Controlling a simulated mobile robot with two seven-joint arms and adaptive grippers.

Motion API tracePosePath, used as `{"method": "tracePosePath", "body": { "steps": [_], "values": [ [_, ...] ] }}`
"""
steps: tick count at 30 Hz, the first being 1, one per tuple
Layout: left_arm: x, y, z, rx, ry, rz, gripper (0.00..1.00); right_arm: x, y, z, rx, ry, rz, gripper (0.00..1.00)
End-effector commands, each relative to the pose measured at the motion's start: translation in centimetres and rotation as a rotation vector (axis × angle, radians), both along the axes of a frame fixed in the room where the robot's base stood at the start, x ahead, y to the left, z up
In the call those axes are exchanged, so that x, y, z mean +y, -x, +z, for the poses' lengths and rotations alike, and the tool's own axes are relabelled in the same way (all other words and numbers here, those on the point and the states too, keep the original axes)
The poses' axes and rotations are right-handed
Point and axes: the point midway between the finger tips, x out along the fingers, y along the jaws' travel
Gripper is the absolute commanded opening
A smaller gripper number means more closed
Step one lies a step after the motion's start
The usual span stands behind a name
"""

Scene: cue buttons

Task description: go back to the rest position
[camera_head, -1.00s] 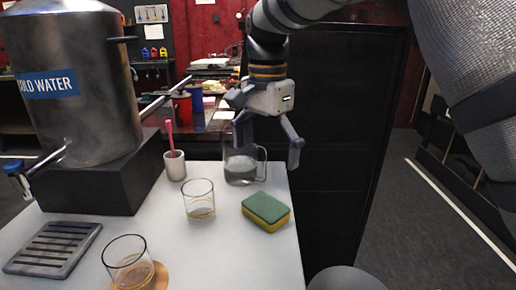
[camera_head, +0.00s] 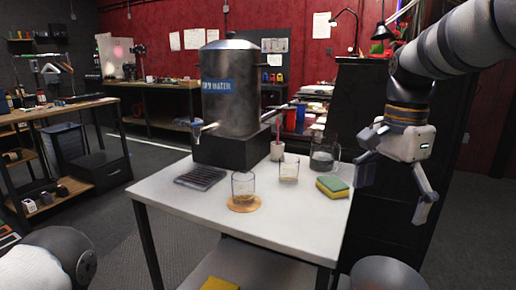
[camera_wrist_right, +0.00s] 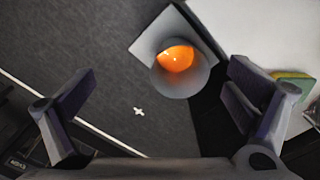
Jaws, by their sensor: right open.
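My right gripper (camera_head: 395,190) is open and empty in the head view, in the air to the right of the table. In the right wrist view, its two fingers (camera_wrist_right: 160,100) are spread wide with nothing held between them. My left gripper is out of view; only a grey part of my left arm (camera_head: 45,262) shows at the lower left. The white table (camera_head: 250,222) carries a glass (camera_head: 243,183) on a round wooden coaster (camera_head: 243,205), a second glass (camera_head: 289,172), a glass pitcher (camera_head: 323,158) and a green and yellow sponge (camera_head: 332,187).
A steel cold water dispenser (camera_head: 232,92) stands on a black box (camera_head: 232,150) at the table's back. A dark cabinet (camera_head: 385,232) is behind my right gripper. Open floor (camera_head: 130,210) lies left.

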Motion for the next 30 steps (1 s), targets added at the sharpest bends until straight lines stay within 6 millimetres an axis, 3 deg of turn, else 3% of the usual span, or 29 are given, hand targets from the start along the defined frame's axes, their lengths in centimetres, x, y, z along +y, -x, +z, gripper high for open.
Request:
{"method": "tracePosePath", "body": {
  "steps": [3, 5, 8, 11, 13, 16, 18, 21, 24, 27, 30],
  "values": [
    [0.0, 0.0, 0.0, 0.001, 0.0, 0.0, 0.4, -0.6, 0.6, -8.2, 0.041, 0.008, 0.104, 0.98],
    [0.0, 0.0, 0.0, 0.0, 0.0, 0.0, 0.4, -0.9, 1.4, -12.3, 0.054, 0.013, 0.167, 0.98],
    [0.0, -0.1, 0.0, -0.004, 0.0, 0.0, 0.4, -1.3, 3.9, -19.3, 0.082, 0.015, 0.281, 0.98],
    [0.0, -0.1, 0.0, -0.004, 0.0, 0.0, 0.4, -1.6, 8.4, -26.6, 0.117, 0.013, 0.423, 0.98],
    [0.0, -0.1, 0.1, -0.003, 0.0, 0.0, 0.4, -1.7, 13.1, -31.6, 0.143, 0.004, 0.544, 0.98],
    [0.0, -0.1, 0.1, -0.003, 0.0, 0.0, 0.4, -1.4, 21.5, -37.0, 0.176, -0.023, 0.733, 0.98],
    [0.0, -0.1, 0.1, -0.004, 0.0, 0.0, 0.4, -0.9, 27.6, -39.1, 0.191, -0.051, 0.866, 0.98],
    [0.0, -0.2, 0.1, -0.006, 0.0, 0.0, 0.4, -0.2, 34.9, -39.8, 0.201, -0.093, 1.025, 0.98],
    [0.0, -0.2, 0.2, -0.006, 0.0, 0.0, 0.4, 0.4, 39.4, -39.2, 0.197, -0.125, 1.132, 0.98],
    [0.0, -0.2, 0.2, -0.006, 0.0, 0.0, 0.4, 0.7, 41.3, -38.7, 0.189, -0.138, 1.184, 0.98],
    [0.0, -0.2, 0.2, -0.006, 0.0, 0.0, 0.4, 0.7, 41.5, -38.6, 0.187, -0.138, 1.192, 0.98]
  ]
}}
